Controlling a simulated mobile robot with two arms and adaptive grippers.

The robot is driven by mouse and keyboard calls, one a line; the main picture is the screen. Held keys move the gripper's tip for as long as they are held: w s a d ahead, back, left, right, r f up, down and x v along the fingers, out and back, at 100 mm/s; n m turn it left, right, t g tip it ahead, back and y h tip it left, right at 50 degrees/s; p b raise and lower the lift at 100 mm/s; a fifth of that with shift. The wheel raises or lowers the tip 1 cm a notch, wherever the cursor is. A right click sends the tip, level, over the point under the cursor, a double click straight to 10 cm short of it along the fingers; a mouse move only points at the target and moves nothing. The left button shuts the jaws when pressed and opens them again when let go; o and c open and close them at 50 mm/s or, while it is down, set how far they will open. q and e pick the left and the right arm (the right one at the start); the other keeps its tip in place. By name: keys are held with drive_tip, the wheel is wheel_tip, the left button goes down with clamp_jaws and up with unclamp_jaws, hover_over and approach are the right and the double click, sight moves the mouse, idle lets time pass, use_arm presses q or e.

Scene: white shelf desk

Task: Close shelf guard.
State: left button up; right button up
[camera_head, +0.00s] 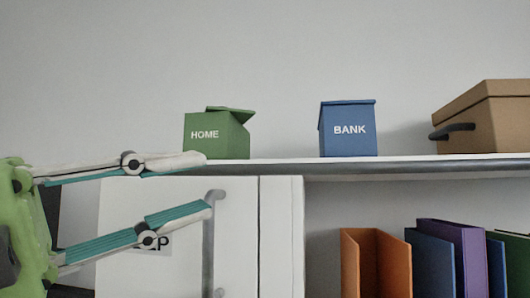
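A white panel (237,235) with a grey vertical handle (208,250) and a partly hidden dark label fronts the left part of the shelf desk; I take it to be the shelf guard. The compartment to its right stands uncovered. My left gripper (207,182) is open, its two fingers spread one above the other and pointing right. The fingers show in front of the panel, with the tips near the top of the handle. I cannot tell whether they touch it. The lower finger hides part of the label. My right gripper is not in view.
A white shelf top (400,167) runs above the panel and carries a green HOME box (215,137), a blue BANK box (348,130) and a brown lidded box (490,120). An orange binder (375,262), a purple binder (460,240) and blue ones stand in the right compartment.

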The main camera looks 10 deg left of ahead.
sight(259, 172)
use_arm(q)
drive_tip(key=p+x, duration=0.2)
drive_tip(key=x, duration=0.4)
drive_tip(key=shift+d+r+p, duration=0.15)
drive_tip(key=shift+d+p, duration=0.05)
drive_tip(key=shift+p, duration=0.15)
drive_tip(key=x, duration=0.2)
drive_tip(key=p+x, duration=0.1)
drive_tip(key=x, duration=0.1)
drive_tip(key=shift+w+a+f+p, duration=0.1)
drive_tip(key=shift+w+f+p, duration=0.15)
drive_tip(key=shift+p, duration=0.05)
clamp_jaws()
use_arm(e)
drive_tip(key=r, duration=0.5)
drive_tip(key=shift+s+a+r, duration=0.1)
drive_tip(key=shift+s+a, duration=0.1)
